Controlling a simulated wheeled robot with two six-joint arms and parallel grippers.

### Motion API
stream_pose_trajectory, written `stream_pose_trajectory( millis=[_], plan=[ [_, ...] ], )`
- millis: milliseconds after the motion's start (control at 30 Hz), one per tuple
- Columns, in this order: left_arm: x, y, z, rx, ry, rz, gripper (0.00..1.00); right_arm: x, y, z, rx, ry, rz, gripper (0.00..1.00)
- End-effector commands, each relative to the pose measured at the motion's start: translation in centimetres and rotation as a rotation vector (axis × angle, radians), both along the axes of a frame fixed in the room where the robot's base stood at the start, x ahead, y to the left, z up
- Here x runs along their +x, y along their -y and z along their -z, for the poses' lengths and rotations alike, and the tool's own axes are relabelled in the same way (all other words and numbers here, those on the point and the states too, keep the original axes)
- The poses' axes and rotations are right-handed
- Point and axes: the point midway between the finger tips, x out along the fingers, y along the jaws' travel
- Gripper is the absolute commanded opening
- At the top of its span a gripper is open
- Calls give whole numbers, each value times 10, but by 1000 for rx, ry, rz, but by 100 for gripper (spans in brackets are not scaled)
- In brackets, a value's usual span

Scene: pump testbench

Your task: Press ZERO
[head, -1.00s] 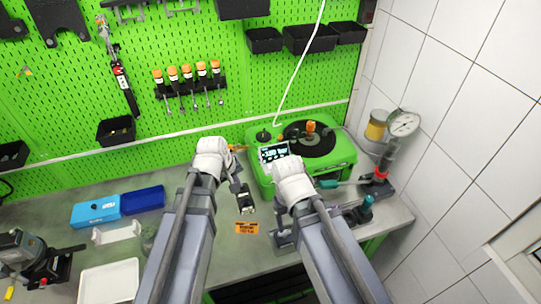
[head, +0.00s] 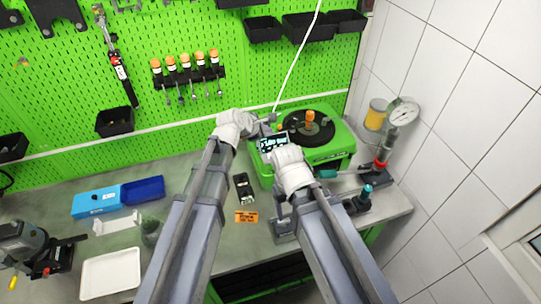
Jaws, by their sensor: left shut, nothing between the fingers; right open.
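The green test bench unit (head: 325,151) stands at the back right of the bench. Its small dark display with light text (head: 274,143) faces me at its left front. The ZERO button itself is too small to make out. My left gripper (head: 270,120) is shut and empty, at the upper left of the display, close to the unit's top; I cannot tell whether it touches. My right gripper (head: 279,208) is open, low in front of the unit and partly hidden by its own wrist.
A black handheld device (head: 244,188) and an orange label (head: 246,216) lie on the grey bench. A pressure gauge (head: 403,113) stands at the right by the tiled wall. Blue boxes (head: 118,197) and a white tray (head: 110,274) are at the left.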

Motion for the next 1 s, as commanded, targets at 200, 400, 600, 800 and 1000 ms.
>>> stream_pose_trajectory(
  millis=[200, 400, 600, 800, 1000],
  plan=[
    [0, 0, 1, 2, 0, 1, 0, 0, 0, 1, 0, 0, 0, 72],
    [0, 0, 10, 3, 0, 2, 0, 0, 0, 10, 0, 0, 1, 72],
    [0, -1, 31, 3, 0, 2, 0, 0, 0, 31, 0, 1, 2, 72],
    [0, -1, 59, 3, 0, 2, 0, 1, 0, 59, 1, 2, 4, 72],
    [0, -1, 83, 3, 0, 2, 0, 1, 0, 83, 0, 3, 2, 72]
  ],
)
